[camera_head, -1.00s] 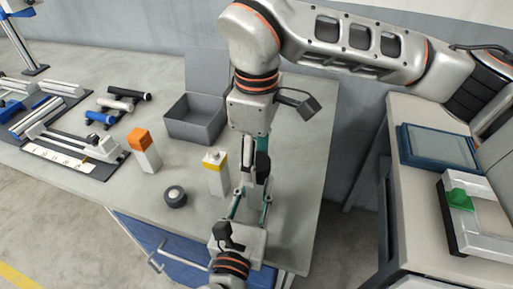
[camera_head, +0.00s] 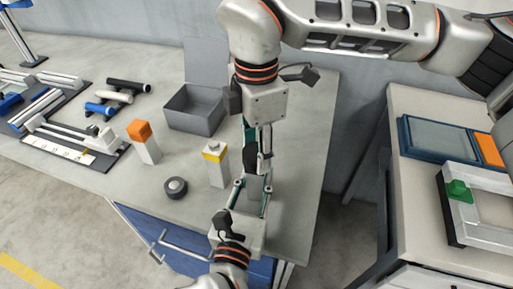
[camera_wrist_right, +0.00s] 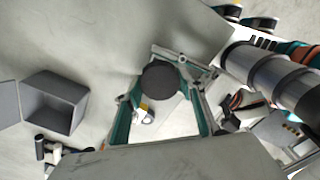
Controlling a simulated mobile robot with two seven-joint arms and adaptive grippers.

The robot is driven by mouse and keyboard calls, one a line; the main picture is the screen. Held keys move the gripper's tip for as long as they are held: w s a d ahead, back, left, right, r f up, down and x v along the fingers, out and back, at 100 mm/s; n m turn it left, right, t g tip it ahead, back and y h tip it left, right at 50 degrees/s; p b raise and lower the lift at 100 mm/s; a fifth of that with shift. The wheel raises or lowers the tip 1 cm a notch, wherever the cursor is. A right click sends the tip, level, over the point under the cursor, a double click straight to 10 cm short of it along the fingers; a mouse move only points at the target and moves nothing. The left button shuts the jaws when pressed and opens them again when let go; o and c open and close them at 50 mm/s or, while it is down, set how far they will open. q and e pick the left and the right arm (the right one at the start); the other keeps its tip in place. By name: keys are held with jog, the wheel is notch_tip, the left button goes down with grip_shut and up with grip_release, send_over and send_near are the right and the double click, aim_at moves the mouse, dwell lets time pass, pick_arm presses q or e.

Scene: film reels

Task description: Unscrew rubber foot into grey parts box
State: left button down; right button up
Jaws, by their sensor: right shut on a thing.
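The grey parts box (camera_head: 178,120) stands open on the bench, its lid (camera_head: 206,62) raised behind it; it also shows in the right wrist view (camera_wrist_right: 62,88). My right gripper (camera_head: 258,165) points down and is shut on a dark round part. That part, apparently the rubber foot (camera_wrist_right: 160,82), lies between the teal fingers in the right wrist view. My left gripper (camera_head: 253,187) reaches in from below, its fingers on either side of a grey block (camera_head: 254,190). Whether they touch it I cannot tell. The contact between foot and block is hidden.
An orange-topped block (camera_head: 146,148), a yellow-banded block (camera_head: 216,166) and a dark puck (camera_head: 175,188) stand left of the grippers. Rods and rails fill the bench's left part. A side table at right holds a blue-framed tray (camera_head: 438,137).

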jog(key=n, duration=0.9)
jog(key=shift+r+n, duration=0.1)
jog(key=shift+n, duration=0.2)
jog(key=n, duration=0.3)
jog(key=shift+n, duration=0.4)
jog(key=n, duration=0.5)
jog(key=shift+n, duration=0.3)
jog(key=n, duration=1.2)
jog(key=shift+n, duration=0.3)
jog(key=n, duration=0.3)
jog(key=shift+n, duration=0.3)
jog(key=n, duration=1)
jog(key=shift+r, duration=0.1)
jog(key=shift+r, duration=0.15)
jog(key=shift+r, duration=0.95)
